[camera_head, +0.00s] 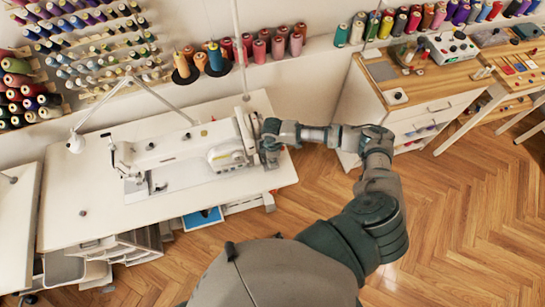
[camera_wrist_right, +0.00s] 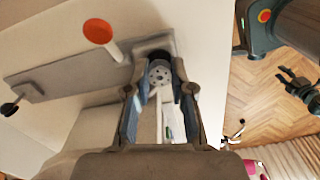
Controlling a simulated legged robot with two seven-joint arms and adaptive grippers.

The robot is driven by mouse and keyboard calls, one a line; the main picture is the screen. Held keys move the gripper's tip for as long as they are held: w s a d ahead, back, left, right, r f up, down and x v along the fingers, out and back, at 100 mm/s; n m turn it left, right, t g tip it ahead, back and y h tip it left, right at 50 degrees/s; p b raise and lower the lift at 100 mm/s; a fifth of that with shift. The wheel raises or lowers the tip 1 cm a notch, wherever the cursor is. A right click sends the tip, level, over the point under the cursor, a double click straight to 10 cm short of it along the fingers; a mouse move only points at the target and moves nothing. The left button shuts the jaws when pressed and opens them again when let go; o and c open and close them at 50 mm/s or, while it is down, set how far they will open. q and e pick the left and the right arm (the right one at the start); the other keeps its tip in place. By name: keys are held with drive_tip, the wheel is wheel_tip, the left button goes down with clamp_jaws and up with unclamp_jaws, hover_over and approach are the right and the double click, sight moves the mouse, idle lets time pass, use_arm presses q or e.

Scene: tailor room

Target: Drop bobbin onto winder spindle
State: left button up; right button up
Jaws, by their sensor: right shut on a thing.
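My right gripper (camera_head: 268,152) is at the right end of the white sewing machine (camera_head: 185,152) in the head view. In the right wrist view my right gripper (camera_wrist_right: 160,88) has its blue-padded fingers on both sides of a pale bobbin (camera_wrist_right: 160,74) with small holes in its face, and is shut on it. The grey winder plate (camera_wrist_right: 80,78) lies just beyond and to the left. A dark round part (camera_wrist_right: 159,55) shows right behind the bobbin; I cannot tell if it is the spindle or if they touch. The bobbin is hidden in the head view.
An orange-topped white post (camera_wrist_right: 98,32) stands on the plate near the fingers. A dark jaw-like part (camera_wrist_right: 298,90), perhaps my left gripper, shows at the right. The white table (camera_head: 100,200) is mostly clear at its front left. Thread cones (camera_head: 215,57) stand behind the machine.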

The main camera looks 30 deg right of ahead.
drive_tip(key=shift+f, duration=0.2)
drive_tip(key=o, duration=0.8)
use_arm(q)
drive_tip(key=shift+w+r, duration=0.1)
drive_tip(key=shift+w, duration=0.35)
drive_tip(key=shift+s, duration=0.1)
